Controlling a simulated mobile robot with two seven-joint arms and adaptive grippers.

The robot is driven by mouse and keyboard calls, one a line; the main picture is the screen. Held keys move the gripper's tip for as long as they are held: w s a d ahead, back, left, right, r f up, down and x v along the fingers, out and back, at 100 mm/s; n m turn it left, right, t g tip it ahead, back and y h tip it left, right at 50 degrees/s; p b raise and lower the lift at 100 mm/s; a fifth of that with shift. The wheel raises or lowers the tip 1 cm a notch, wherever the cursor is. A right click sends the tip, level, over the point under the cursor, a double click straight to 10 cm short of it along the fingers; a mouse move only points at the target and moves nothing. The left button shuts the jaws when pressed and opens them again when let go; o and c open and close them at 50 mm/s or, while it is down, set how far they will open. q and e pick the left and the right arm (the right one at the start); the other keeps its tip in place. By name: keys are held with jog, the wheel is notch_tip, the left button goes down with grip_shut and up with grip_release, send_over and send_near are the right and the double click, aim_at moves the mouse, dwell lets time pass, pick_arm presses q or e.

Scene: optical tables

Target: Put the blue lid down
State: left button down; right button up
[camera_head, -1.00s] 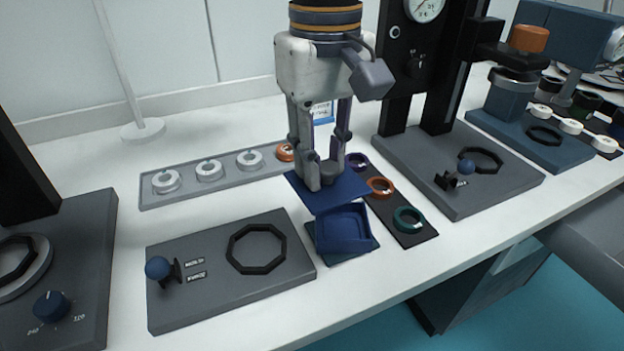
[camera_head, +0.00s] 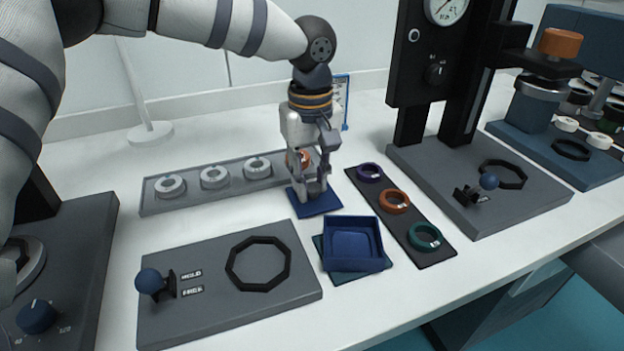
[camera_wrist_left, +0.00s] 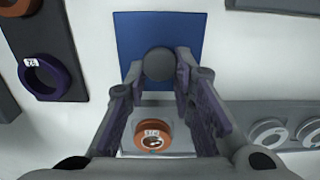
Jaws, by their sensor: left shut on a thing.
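The blue lid (camera_head: 316,205) is a flat square plate with a dark round knob (camera_wrist_left: 159,64). My left gripper (camera_head: 308,188) points down and is shut on the knob, which sits between its fingertips in the wrist view. The lid is level, low over the white table behind and left of the open blue box (camera_head: 353,246). I cannot tell whether it touches the table. The box is uncovered and stands on a dark teal mat (camera_head: 377,266). My right gripper is not in view.
A grey tray with white rings (camera_head: 195,199) and an orange ring (camera_wrist_left: 153,136) lies behind the lid. A dark strip with coloured rings (camera_head: 378,210) lies to the right. A grey plate with an octagonal ring (camera_head: 215,312) lies in front left.

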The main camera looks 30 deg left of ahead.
pick_arm(q)
jog(key=shift+f, duration=0.1)
jog(key=shift+f, duration=0.15)
jog(key=c, duration=1.4)
grip_release()
jog(key=shift+o, duration=0.2)
notch_tip(320, 180, up, 12)
jog(key=shift+r, duration=0.2)
